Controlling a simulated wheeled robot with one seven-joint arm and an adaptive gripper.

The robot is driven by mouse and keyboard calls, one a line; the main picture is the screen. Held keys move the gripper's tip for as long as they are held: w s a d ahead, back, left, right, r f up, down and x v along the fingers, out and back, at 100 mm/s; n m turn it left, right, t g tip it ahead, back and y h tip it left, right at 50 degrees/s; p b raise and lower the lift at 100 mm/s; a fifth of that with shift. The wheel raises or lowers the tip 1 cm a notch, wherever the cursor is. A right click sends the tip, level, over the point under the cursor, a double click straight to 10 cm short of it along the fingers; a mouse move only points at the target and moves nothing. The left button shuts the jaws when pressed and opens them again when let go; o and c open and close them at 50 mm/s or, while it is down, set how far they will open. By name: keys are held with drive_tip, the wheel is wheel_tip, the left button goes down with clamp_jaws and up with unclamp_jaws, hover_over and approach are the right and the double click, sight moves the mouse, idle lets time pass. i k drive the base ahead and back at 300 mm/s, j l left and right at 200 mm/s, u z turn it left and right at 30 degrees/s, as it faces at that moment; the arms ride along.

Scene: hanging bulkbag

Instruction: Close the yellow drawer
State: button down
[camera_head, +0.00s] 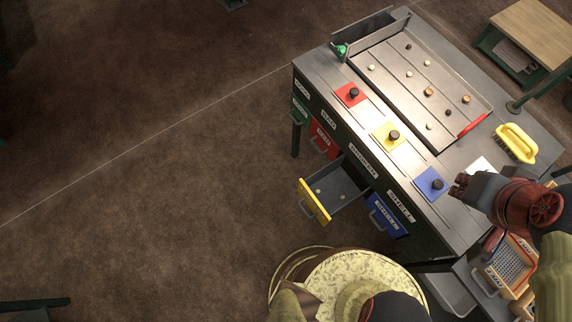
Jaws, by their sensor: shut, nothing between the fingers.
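The yellow drawer (314,201) is pulled out from the front of the grey workbench (318,63). Its yellow front with a handle stands well away from the bench face, and its grey inside shows with a few small items in it. The green drawer (299,111), red drawer (323,142) and blue drawer (382,218) are in the same bench front; the blue one sits to the right of the yellow one. My gripper (459,186) is shut and empty above the right part of the bench top, near the blue square, apart from the yellow drawer.
On the bench top are red (350,95), yellow (388,136) and blue (430,183) squares with dark knobs, a sloped tray with several small stones, and a yellow brush (516,143). A wooden table (534,35) stands at the upper right. The floor left of the drawer is clear.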

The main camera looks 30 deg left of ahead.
sight(332, 181)
drive_tip(key=k+u, duration=0.15)
drive_tip(key=u, duration=0.2)
drive_tip(key=k+u, duration=0.15)
drive_tip(key=u, duration=0.2)
drive_tip(key=k+u, duration=0.15)
drive_tip(key=u, duration=0.25)
drive_tip(key=k+l+u, duration=0.15)
drive_tip(key=l+u, duration=0.25)
